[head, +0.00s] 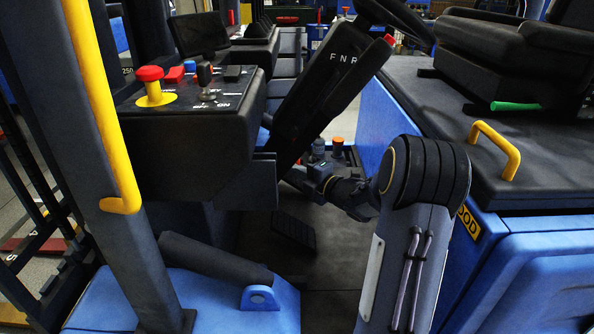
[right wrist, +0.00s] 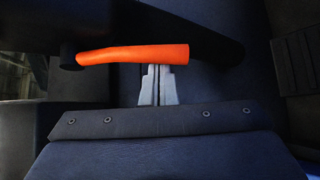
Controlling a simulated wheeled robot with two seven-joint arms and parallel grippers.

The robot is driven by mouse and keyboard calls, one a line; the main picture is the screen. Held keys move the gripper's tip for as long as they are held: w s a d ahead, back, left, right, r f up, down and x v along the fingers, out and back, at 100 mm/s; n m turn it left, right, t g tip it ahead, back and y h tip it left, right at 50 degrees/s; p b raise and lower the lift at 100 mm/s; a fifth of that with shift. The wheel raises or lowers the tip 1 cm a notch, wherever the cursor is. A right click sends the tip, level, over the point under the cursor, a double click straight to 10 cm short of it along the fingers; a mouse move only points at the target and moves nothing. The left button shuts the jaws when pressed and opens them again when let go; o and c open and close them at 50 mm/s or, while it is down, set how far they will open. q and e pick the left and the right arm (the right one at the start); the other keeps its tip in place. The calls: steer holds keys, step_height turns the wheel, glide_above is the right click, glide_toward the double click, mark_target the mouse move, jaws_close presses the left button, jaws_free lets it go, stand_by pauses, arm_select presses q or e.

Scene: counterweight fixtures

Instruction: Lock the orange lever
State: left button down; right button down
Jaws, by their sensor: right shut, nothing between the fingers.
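The orange lever (right wrist: 133,55) lies nearly level across the upper part of the right wrist view, its left end at a dark round hub. My right gripper (right wrist: 158,72) is shut and empty, its two grey fingers side by side. The fingertips meet the lower edge of the lever near its right end in the picture; whether they touch it I cannot tell. In the head view my right arm reaches under the dark console, which hides the gripper and the lever. My left gripper is not in view.
The dark console (head: 193,155) with a red mushroom button (head: 150,74) and the steering column (head: 325,85) stand close to my arm. A yellow grab rail (head: 100,95) is at the left. The seat deck with a yellow handle (head: 508,153) is at the right.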

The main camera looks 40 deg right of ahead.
steer(key=shift+s+d, duration=0.1)
steer(key=shift+d, duration=0.05)
steer(key=s+d+r+n+g+h+p, duration=0.2)
steer(key=s+d+r+n+g+p, duration=0.1)
steer(key=p, duration=0.6)
steer(key=shift+s+d+r+n+g, duration=0.4)
steer(key=shift+s+d+n+g, duration=0.25)
steer(key=shift+d+g, duration=0.35)
steer(key=shift+w+p, duration=0.1)
steer(key=shift+p, duration=0.2)
steer(key=shift+a, duration=0.1)
